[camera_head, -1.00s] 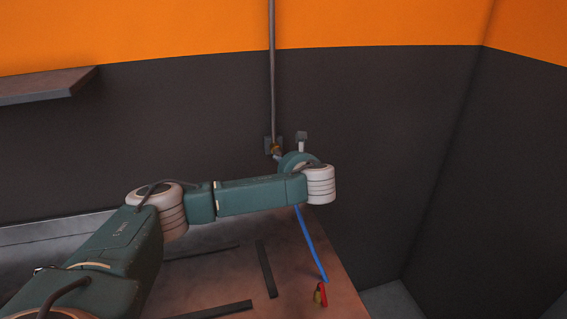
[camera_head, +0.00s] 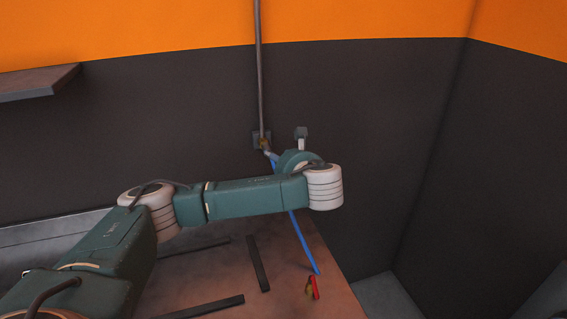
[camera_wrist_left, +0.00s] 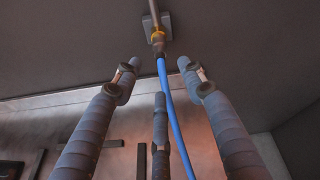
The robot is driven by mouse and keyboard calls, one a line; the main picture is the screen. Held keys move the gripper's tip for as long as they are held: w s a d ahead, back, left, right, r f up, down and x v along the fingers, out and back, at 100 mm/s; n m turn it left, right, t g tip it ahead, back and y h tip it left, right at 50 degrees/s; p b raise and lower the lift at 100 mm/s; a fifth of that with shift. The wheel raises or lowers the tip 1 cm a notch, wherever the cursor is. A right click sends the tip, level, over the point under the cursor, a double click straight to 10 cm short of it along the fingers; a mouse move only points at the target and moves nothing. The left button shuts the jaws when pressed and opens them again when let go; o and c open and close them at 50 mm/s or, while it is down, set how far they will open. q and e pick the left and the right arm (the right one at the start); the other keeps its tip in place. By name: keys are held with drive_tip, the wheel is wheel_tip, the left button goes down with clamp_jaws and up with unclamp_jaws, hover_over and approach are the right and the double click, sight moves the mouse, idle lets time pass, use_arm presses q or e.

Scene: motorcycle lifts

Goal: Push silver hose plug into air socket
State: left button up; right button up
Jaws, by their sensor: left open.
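The brass air socket (camera_head: 264,143) is on the dark wall at the foot of a vertical pipe. In the left wrist view the socket (camera_wrist_left: 157,36) is at the top centre. The silver hose plug (camera_wrist_left: 158,47) sits in line with the socket and appears to touch it; how deep it sits I cannot tell. The blue hose (camera_wrist_left: 172,120) hangs from the plug. My left gripper (camera_wrist_left: 158,75) is open, its fingers spread around the hose below the plug, not clamped on it. My right gripper is not in view.
The hose runs down behind my arm to a red-handled tool (camera_head: 312,288) on the brown bench (camera_head: 285,265). Dark strips (camera_head: 258,263) lie on the bench. A shelf (camera_head: 38,82) is at upper left.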

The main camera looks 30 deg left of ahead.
use_arm(q)
drive_tip(key=v, duration=0.4)
drive_tip(key=shift+s, duration=0.1)
idle(0.4)
